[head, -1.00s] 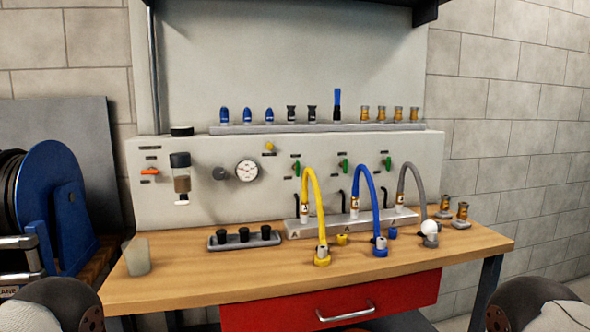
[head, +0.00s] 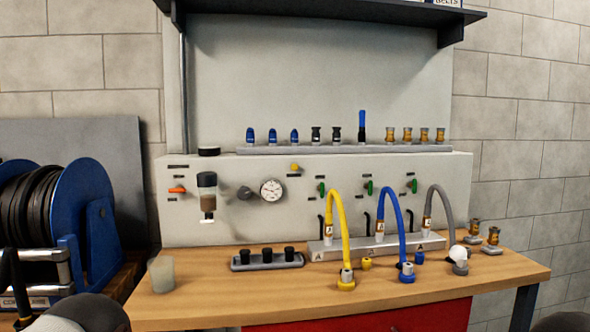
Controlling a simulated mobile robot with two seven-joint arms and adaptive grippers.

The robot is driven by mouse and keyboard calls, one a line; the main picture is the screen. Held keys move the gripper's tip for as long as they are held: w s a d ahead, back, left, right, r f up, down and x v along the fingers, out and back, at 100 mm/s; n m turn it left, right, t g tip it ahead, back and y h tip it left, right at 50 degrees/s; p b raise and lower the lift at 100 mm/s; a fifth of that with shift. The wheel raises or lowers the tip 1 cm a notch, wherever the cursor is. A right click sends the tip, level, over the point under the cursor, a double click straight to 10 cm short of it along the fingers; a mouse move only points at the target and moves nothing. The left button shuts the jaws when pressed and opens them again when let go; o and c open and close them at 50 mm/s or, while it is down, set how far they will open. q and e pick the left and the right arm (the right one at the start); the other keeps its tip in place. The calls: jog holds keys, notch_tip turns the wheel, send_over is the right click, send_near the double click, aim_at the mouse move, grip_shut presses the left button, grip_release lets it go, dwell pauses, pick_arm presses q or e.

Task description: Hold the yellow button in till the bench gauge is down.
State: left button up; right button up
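The yellow button (head: 295,167) is a small knob on the pale panel, above and right of the gauge. The bench gauge (head: 271,190) is a round white dial in a dark rim; its needle is too small to read. Neither gripper shows in the head view. Only rounded dark parts of my arms show at the bottom left and bottom right edges. Nothing touches the yellow button.
Yellow (head: 341,235), blue (head: 388,215) and grey (head: 437,205) hoses arch over the wooden bench (head: 225,299). A rack of black plugs (head: 267,260) and a translucent cup (head: 161,274) stand left. A hose reel (head: 75,205) is far left. The bench's front middle is clear.

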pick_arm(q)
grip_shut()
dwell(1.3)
